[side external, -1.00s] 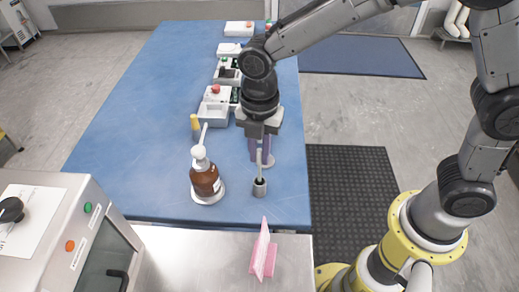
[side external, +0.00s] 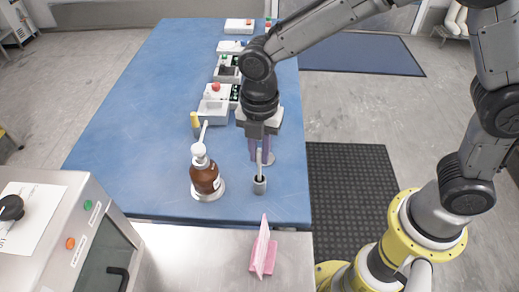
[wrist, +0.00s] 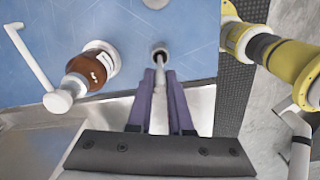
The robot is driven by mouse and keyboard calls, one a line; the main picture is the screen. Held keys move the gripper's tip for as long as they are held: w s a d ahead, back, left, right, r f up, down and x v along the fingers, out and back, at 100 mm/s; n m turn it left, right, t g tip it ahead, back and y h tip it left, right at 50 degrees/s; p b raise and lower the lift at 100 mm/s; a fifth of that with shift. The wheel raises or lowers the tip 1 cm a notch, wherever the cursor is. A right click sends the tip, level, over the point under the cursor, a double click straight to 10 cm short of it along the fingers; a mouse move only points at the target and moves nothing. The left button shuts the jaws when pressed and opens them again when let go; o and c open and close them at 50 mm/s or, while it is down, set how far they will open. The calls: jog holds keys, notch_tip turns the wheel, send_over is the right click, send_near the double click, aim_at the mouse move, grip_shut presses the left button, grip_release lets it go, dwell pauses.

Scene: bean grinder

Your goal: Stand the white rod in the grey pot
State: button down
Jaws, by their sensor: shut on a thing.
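The grey pot (side external: 260,186) stands upright on the blue table near its front edge, and it also shows in the wrist view (wrist: 159,47). The white rod (side external: 259,163) is nearly upright, with its lower end at the pot's dark mouth. I cannot tell how deep that end sits. My gripper (side external: 262,150), with purple fingers, is shut on the rod's upper part, above and slightly behind the pot. In the wrist view the rod (wrist: 160,72) runs from between the fingers (wrist: 160,78) to the pot. The fingers partly hide the rod.
A brown pump bottle (side external: 205,178) with a white top stands left of the pot on a pale round base. A pink object (side external: 263,256) lies on the metal surface in front. White boxes (side external: 212,113) line the table behind. The table's left part is clear.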

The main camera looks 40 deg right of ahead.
aim_at(259, 163)
jog(key=shift+f, duration=1.95)
dwell(3.4)
jog(key=shift+c, duration=1)
grip_release()
jog(key=shift+r, duration=3.55)
